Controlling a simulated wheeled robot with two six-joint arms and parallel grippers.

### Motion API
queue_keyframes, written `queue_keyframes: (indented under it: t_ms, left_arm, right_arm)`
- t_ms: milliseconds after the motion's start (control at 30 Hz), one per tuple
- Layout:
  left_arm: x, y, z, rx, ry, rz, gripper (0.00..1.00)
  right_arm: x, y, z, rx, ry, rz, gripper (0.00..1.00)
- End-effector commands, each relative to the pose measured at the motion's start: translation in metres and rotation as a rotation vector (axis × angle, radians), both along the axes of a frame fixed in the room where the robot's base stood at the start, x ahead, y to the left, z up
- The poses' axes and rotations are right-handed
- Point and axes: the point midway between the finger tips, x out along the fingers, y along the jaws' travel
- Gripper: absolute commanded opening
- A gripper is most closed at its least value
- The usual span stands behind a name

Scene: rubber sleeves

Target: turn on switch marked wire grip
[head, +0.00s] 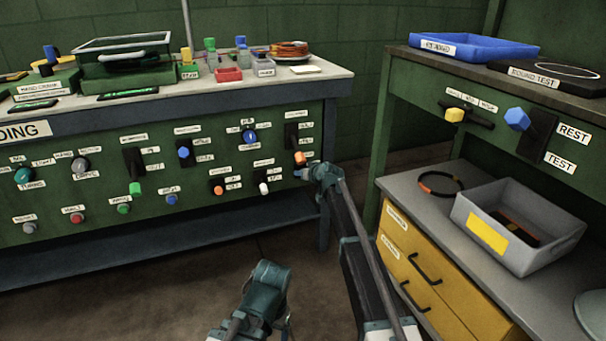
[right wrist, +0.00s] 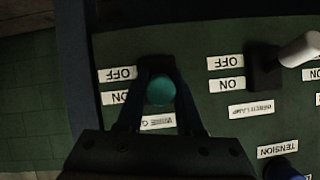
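In the right wrist view, which shows the panel upside down, a switch with a round teal knob (right wrist: 161,90) sits between the fingers of my right gripper (right wrist: 160,92). The fingers look apart, with no clear grip on the knob. In the head view my right gripper (head: 318,172) is at the panel's right end and hides this switch. My left gripper (head: 266,280) is low in the middle, its fingers unclear.
An orange-knobbed switch (head: 300,158) is just above my right gripper. A white-knobbed switch (head: 264,188) is to its left and also shows in the right wrist view (right wrist: 300,47). A bench with yellow drawers (head: 425,275) and a grey bin (head: 550,230) stands right.

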Motion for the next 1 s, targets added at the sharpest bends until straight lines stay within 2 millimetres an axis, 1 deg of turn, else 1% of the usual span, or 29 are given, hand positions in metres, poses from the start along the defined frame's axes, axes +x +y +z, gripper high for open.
queue_keyframes:
  t_ms: [33,100,133,433,567,667,767,1000]
  left_arm:
    - [0.0,0.0,0.0,0.0,0.0,0.0,0.81]
    - [0.0,0.0,0.0,0.0,0.0,0.0,0.81]
    - [0.0,0.0,0.0,0.0,0.0,0.0,0.81]
    - [0.0,0.0,0.0,0.0,0.0,0.0,0.81]
    - [0.0,0.0,0.004,0.0,0.0,0.0,0.81]
    - [0.0,0.0,0.009,0.0,0.0,0.0,0.81]
    - [0.0,0.0,0.016,0.0,0.001,0.0,0.81]
    - [0.0,0.0,0.041,0.0,0.001,-0.005,0.81]
  right_arm:
    - [0.0,0.0,0.0,0.001,0.0,0.001,0.47]
    - [0.0,0.0,0.0,-0.001,0.0,0.0,0.6]
    - [0.0,0.0,0.0,-0.001,0.0,0.0,0.63]
    - [-0.001,-0.001,0.0,-0.001,0.0,0.0,0.63]
    - [-0.005,-0.002,0.003,-0.001,0.001,0.001,0.63]
    - [-0.013,-0.005,0.008,-0.001,0.001,0.001,0.63]
    - [-0.025,-0.01,0.016,-0.002,0.0,0.001,0.63]
    - [-0.065,-0.026,0.041,-0.002,0.001,0.0,0.63]
